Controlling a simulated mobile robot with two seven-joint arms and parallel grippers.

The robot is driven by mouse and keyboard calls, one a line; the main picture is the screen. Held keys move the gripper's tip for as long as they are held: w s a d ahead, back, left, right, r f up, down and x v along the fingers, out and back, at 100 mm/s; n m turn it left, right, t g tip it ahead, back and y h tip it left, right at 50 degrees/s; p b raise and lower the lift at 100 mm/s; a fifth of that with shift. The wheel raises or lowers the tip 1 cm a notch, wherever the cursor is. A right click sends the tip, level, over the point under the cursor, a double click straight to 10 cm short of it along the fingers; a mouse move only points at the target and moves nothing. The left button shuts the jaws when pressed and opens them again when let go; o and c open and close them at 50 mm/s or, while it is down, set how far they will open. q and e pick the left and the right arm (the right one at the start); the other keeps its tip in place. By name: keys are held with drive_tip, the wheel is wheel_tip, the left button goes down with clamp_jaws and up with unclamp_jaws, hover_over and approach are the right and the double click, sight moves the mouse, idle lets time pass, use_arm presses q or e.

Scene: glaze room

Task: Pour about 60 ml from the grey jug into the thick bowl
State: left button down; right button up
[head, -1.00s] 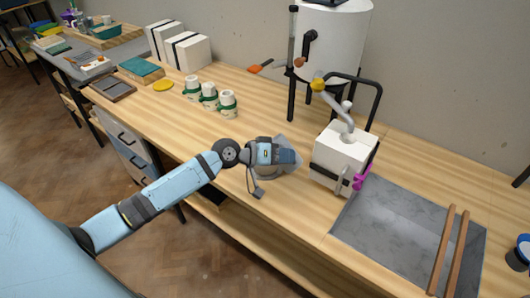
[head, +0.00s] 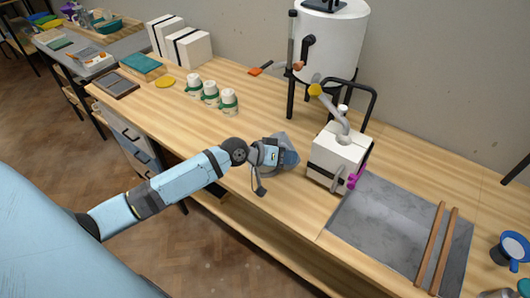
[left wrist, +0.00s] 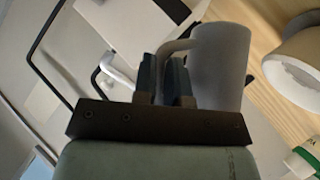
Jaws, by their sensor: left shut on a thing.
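My left gripper (left wrist: 165,80) is shut on the handle of the grey jug (left wrist: 222,62) in the left wrist view. In the head view my left gripper (head: 268,156) is over the front part of the bench, and the jug (head: 288,146) shows only partly beyond it. A pale round vessel with a thick rim (left wrist: 302,84), likely the thick bowl, is at the right edge of the left wrist view, apart from the jug. In the head view I cannot make it out clearly. The jug's contents are hidden. My right gripper is not in view.
A white box-like machine (head: 336,155) with a black handle stands right of my gripper. Behind it is a white tank (head: 330,35) on black legs. Several cups with green bands (head: 211,93) stand back left. A grey slab (head: 390,225) bears two wooden bars. Bench between cups and gripper is clear.

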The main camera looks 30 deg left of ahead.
use_arm(q)
drive_tip(key=d+f+m+g+y+p, duration=0.15)
drive_tip(key=d+f+y+p, duration=0.35)
drive_tip(key=p, duration=0.5)
wheel_tip(320, 180, up, 9)
drive_tip(key=w+m+y, duration=0.1)
drive_tip(key=shift+m+p, duration=0.35)
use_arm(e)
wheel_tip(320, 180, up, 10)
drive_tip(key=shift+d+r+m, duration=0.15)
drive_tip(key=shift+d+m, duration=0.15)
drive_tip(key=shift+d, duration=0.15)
use_arm(q)
drive_tip(key=shift+f, duration=0.1)
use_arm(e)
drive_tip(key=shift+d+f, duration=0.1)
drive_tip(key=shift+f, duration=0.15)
